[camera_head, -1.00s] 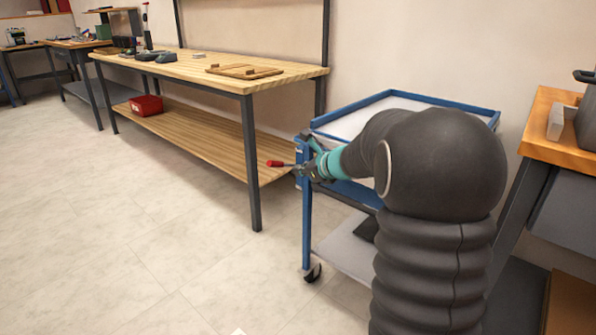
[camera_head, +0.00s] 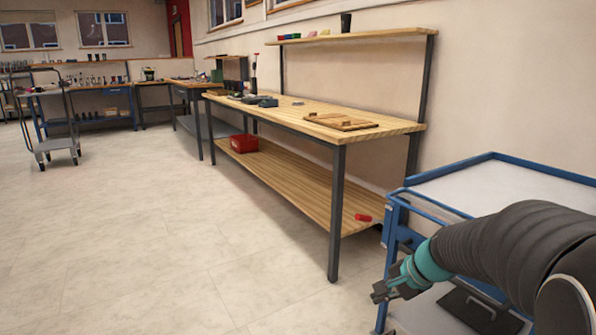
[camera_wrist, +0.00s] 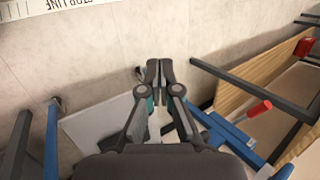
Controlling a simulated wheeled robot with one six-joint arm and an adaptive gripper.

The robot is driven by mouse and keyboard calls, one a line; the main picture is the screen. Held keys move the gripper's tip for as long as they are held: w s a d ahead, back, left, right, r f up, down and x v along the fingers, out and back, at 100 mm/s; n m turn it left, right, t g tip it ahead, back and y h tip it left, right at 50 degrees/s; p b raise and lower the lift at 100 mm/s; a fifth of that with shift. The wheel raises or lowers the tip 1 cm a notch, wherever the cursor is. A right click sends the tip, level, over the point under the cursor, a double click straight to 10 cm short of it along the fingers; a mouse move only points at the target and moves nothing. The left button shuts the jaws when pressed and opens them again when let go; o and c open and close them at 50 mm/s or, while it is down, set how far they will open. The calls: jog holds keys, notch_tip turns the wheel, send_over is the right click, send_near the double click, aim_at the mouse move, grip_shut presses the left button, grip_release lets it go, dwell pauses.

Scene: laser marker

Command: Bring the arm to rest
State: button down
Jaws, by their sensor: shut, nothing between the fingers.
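My gripper (camera_head: 382,292) is at the lower right of the head view, at the end of my dark, teal-banded arm. It hangs beside the near left side of the blue cart and looks empty. In the wrist view my gripper (camera_wrist: 160,66) has its two fingers together, with nothing between them. The floor, the cart's pale shelf and a bench's legs show around it there.
The blue cart (camera_head: 440,171) stands close to my arm. A wooden workbench (camera_head: 300,121) runs along the wall, with a red-handled tool (camera_head: 363,217) near its lower shelf's end. A grey trolley (camera_head: 52,118) stands far left. The floor (camera_head: 150,230) on the left is clear.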

jog(key=s+a+r+n+h, duration=0.1)
jog(key=s+r+n, duration=0.1)
jog(key=s+n, duration=0.2)
jog(key=s+a+r+n+h+p, duration=0.1)
jog(key=s+r+n+h, duration=0.1)
jog(key=s, duration=0.9)
jog(key=s+r+n+h, duration=0.1)
jog(key=s+r+n, duration=0.2)
jog(key=s+n, duration=0.2)
jog(key=s, duration=0.3)
jog(key=shift+a+r+n+t+p, duration=0.3)
jog(key=shift+a+r+n+p, duration=0.1)
